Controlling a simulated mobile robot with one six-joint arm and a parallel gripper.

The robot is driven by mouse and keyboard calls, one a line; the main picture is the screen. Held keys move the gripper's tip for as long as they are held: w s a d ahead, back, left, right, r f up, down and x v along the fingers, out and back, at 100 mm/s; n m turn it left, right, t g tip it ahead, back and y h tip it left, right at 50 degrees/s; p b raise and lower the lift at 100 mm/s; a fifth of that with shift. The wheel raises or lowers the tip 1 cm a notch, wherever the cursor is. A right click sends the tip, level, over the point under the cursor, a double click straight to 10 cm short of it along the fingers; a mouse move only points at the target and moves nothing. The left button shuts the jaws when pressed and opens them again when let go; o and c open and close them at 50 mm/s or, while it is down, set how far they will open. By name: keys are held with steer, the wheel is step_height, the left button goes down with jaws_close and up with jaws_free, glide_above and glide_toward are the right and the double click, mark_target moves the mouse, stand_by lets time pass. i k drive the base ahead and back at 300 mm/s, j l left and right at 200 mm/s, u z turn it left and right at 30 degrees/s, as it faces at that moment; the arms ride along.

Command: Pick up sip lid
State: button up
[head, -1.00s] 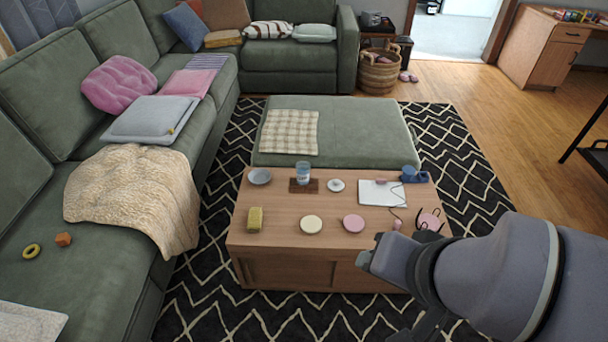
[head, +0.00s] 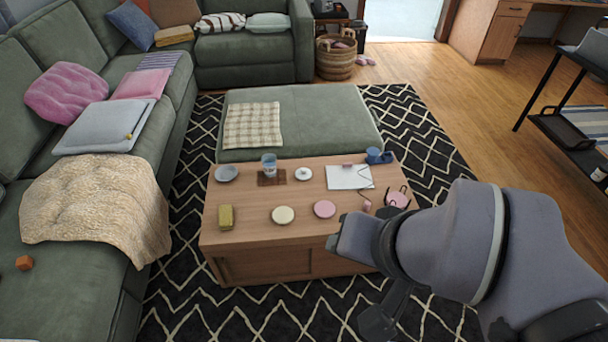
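A small white round lid with a raised centre (head: 303,174) lies flat on the wooden coffee table (head: 255,200), near its back edge. It looks like the sip lid. A clear cup with blue (head: 268,163) stands just left of it on a dark brown mat (head: 271,179). My gripper (head: 338,243) is in front of the table's front edge in the picture, lower right of the lid and well apart from it. I see it from behind and the side, so its finger gap is hidden. No held object shows.
On the table are a cream disc (head: 283,215), a pink disc (head: 324,209), a yellow block (head: 226,216), a grey bowl (head: 226,173), a white pad (head: 349,177), a blue mug (head: 377,156) and a pink item (head: 398,199). A green ottoman (head: 330,115) stands behind. Patterned rug lies around.

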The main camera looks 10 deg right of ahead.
mark_target(303, 173)
steer(key=i+j, duration=0.1)
steer(key=i, duration=1.35)
